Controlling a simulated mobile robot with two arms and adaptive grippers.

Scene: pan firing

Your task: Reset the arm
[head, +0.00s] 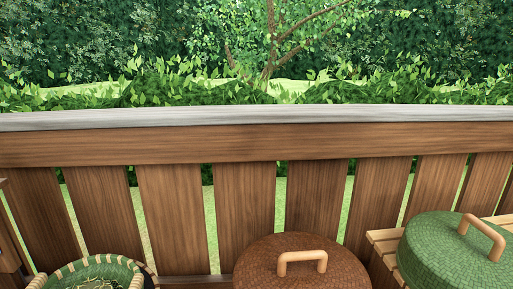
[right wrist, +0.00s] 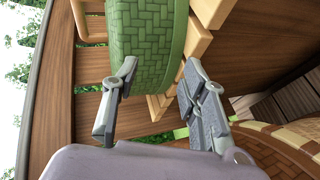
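My right gripper (right wrist: 159,75) shows in the right wrist view with its two fingers spread apart and nothing between them. Beyond its fingertips is a green woven round thing (right wrist: 148,40); I cannot tell whether they touch. Neither of my arms shows in the head view, and my left gripper is out of sight in both views.
The head view shows a brown round lid (head: 270,262) with a handle, a green lid (head: 450,250) with a handle by a slatted wooden stand (head: 384,243), and a green basket (head: 62,277). A wooden railing (head: 250,143) stands behind them.

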